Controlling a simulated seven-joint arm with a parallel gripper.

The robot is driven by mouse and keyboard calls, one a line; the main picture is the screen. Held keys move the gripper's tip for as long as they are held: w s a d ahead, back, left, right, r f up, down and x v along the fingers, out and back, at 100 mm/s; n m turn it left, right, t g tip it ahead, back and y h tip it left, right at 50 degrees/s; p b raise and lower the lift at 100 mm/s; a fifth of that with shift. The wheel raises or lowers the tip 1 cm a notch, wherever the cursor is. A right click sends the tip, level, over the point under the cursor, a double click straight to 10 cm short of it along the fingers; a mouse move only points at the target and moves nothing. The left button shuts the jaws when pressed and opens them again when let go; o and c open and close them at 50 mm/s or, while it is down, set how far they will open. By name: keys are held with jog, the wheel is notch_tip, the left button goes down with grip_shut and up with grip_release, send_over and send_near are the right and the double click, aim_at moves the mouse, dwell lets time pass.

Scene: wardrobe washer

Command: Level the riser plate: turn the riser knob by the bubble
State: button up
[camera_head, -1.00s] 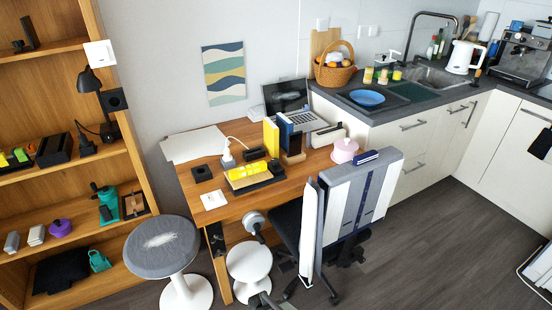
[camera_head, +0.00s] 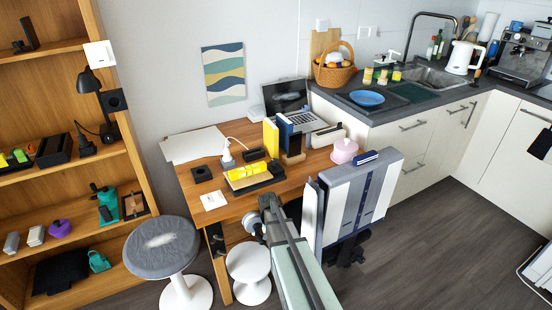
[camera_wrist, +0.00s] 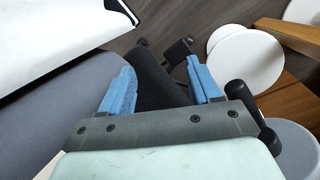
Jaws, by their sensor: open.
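On the desk, a yellow bar (camera_head: 247,170) rests on a dark, low plate (camera_head: 262,183) in the head view. This may be the riser plate with its level, but I cannot make out a bubble or a knob at this size. My gripper (camera_wrist: 162,66) is open and empty in the wrist view, its two blue fingers spread above the floor and a dark chair part. In the head view my arm reaches up from the bottom edge to just in front of the desk's front edge. The plate does not show in the wrist view.
A grey-and-white chair back (camera_head: 350,200) stands close right of my arm. A round grey stool (camera_head: 162,248) and a low white stool (camera_head: 249,262) stand left of it.

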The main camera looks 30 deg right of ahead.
jog(key=w+d+r+m, duration=0.2)
jog(key=w+d+r, duration=0.2)
jog(key=d+r, duration=0.7)
jog(key=w+d+r+m, duration=0.3)
jog(key=w+d+r, duration=0.1)
jog(key=d+r, duration=0.6)
notch_tip(320, 180, up, 12)
jog(key=r+m+t+y, duration=0.1)
jog(key=m+t+y, duration=0.2)
jog(key=m+y, duration=0.35)
send_over(275, 160)
jog(key=d, duration=0.5)
jog(key=x, duration=0.9)
jog(key=d+x, duration=0.1)
jog(key=x, duration=0.3)
jog(key=shift+a+f, duration=0.1)
jog(key=shift+f, duration=0.25)
jog(key=shift+c, duration=0.4)
